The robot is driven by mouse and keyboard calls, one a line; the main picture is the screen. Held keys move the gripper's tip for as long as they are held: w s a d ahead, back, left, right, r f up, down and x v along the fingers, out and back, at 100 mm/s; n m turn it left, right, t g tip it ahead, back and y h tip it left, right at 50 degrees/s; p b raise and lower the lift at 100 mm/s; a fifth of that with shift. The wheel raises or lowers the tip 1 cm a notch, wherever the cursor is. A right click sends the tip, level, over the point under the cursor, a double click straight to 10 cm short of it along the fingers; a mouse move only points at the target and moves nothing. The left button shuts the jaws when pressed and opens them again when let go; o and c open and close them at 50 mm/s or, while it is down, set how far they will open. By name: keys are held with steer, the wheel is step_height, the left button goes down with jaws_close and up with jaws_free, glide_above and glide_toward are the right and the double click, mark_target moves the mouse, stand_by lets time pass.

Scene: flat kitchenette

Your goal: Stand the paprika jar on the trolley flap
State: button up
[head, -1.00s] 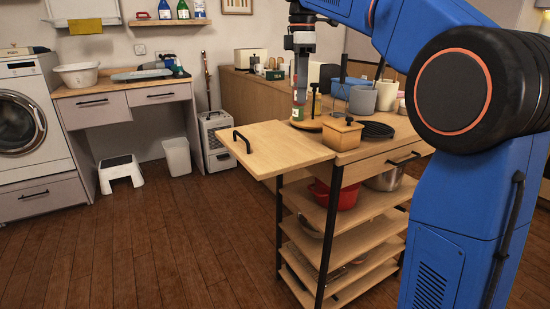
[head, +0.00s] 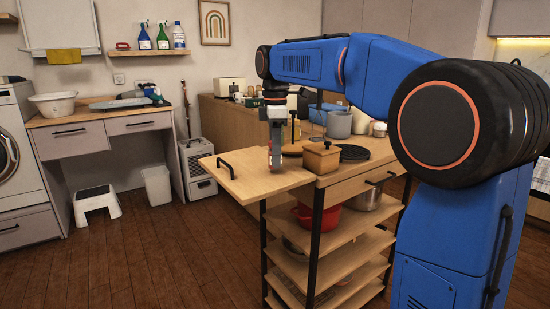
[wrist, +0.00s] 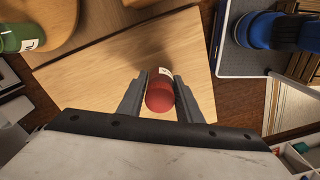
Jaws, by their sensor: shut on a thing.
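My gripper (head: 275,150) points down over the right part of the trolley flap (head: 245,187), a raised light-wood board with a black handle. It is shut on the paprika jar (head: 274,160). In the wrist view the jar's red lid (wrist: 160,96) sits between the two fingers (wrist: 160,80), with a bit of white label showing beyond. The jar looks upright, its lower end at or just above the flap (wrist: 90,92); I cannot tell whether it touches. Its far side is hidden.
The trolley top holds a wooden box (head: 321,158) with a black knob, a black trivet (head: 353,153) and a grey pot (head: 339,124). A green jar (wrist: 22,38) shows at the left in the wrist view. The flap's handle side looks clear.

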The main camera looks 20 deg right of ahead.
steer(key=shift+f, duration=0.45)
steer(key=shift+f, duration=0.1)
steer(key=o, duration=1.2)
step_height(320, 180, up, 12)
steer(key=shift+r, duration=0.1)
